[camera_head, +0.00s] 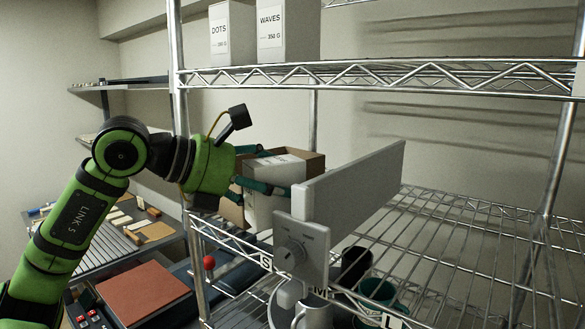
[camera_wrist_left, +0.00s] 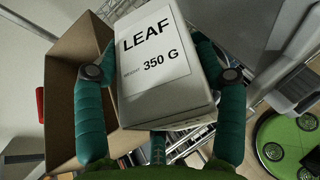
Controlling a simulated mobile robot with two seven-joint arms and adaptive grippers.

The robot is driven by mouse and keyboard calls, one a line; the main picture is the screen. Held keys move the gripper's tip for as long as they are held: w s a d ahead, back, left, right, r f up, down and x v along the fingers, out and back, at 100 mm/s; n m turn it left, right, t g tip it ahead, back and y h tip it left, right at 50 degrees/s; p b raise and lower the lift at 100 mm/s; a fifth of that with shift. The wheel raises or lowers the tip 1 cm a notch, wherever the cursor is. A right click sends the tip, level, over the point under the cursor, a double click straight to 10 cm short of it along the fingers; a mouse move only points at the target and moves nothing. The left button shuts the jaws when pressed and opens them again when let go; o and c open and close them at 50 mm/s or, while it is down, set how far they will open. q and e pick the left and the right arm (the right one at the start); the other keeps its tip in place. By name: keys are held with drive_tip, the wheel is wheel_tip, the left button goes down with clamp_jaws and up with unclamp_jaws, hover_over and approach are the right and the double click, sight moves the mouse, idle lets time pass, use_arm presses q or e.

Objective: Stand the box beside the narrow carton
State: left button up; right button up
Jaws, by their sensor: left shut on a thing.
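My left gripper (camera_head: 276,170) is shut on a pale box (camera_head: 263,210), with a finger on each side of it. In the left wrist view the box (camera_wrist_left: 165,85) shows a label reading LEAF, 350 G, between the teal fingers of the gripper (camera_wrist_left: 158,72). Two pale cartons stand side by side on the upper shelf, DOTS (camera_head: 232,45) and WAVES (camera_head: 283,40); I cannot tell which one is the narrow carton. The held box is below that shelf's level. Its lower part is partly hidden. My right gripper is not in view.
An open brown carton (camera_head: 316,160) is behind the held box. A long grey panel (camera_head: 355,185) and a dial unit (camera_head: 301,245) are close on the right. Mugs (camera_head: 378,293) are on the lower wire shelf. The upper shelf (camera_head: 400,77) is clear right of WAVES.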

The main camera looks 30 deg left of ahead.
sight(290, 174)
use_arm(q)
drive_tip(key=shift+w+d+r+p, duration=0.2)
drive_tip(key=shift+w+p, duration=0.1)
drive_tip(key=w+p, duration=0.1)
drive_tip(key=d+p, duration=0.1)
drive_tip(key=w, duration=0.1)
drive_tip(key=shift+w+d+r+p, duration=0.25)
drive_tip(key=shift+w+r+p, duration=0.05)
drive_tip(key=shift+p, duration=0.1)
drive_tip(key=shift+w+f, duration=0.3)
drive_tip(key=shift+f, duration=0.55)
drive_tip(key=shift+d+f+b, duration=0.1)
drive_tip(key=shift+f+b, duration=0.25)
drive_tip(key=shift+f, duration=0.05)
drive_tip(key=shift+s, duration=0.15)
drive_tip(key=shift+f+b, duration=0.35)
drive_tip(key=shift+b, duration=0.05)
drive_tip(key=shift+f, duration=0.25)
drive_tip(key=shift+b, duration=0.3)
